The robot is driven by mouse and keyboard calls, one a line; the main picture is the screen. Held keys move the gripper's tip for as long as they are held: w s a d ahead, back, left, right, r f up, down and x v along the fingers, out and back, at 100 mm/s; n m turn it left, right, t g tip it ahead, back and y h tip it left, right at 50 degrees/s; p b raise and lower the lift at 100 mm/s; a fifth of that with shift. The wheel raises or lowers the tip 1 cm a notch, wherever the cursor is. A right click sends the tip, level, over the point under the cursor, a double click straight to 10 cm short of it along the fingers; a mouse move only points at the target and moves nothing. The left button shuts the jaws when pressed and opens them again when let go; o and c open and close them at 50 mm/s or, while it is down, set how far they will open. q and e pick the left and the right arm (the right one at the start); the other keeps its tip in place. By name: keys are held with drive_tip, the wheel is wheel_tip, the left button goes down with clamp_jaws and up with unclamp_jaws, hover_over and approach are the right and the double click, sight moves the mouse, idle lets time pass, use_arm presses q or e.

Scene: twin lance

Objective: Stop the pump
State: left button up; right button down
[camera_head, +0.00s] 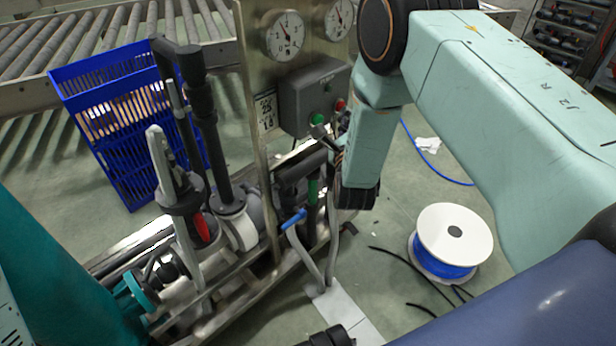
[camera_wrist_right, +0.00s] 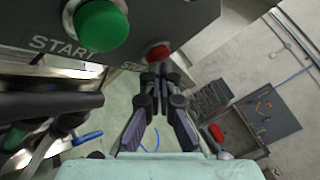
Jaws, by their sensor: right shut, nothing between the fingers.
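The grey control box (camera_head: 305,95) is mounted on a steel panel below two gauges. It has a green button (camera_head: 318,119) and a red button (camera_head: 340,104). In the right wrist view the green START button (camera_wrist_right: 101,26) is large at upper left, and the red button (camera_wrist_right: 158,51) is beside it, its label partly covered. My right gripper (camera_wrist_right: 157,76) is shut and empty, its fingertips just below the red button in that view. I cannot tell whether they touch it. In the head view the right gripper (camera_head: 325,135) shows below the box, partly hidden by its wrist.
Black pipes, valves and a blue handle (camera_head: 293,219) stand close below and left of the box. Two gauges (camera_head: 285,36) are above it. A blue crate (camera_head: 125,165) stands at left, and a white-and-blue cable reel (camera_head: 455,235) on the floor at right.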

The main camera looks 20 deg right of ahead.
drive_tip(key=shift+s+r, duration=0.15)
drive_tip(key=shift+s, duration=0.1)
drive_tip(key=s+d+p, duration=0.2)
drive_tip(key=s, duration=0.3)
drive_tip(key=shift+s+d, duration=0.25)
drive_tip(key=shift+s, duration=0.05)
idle(0.4)
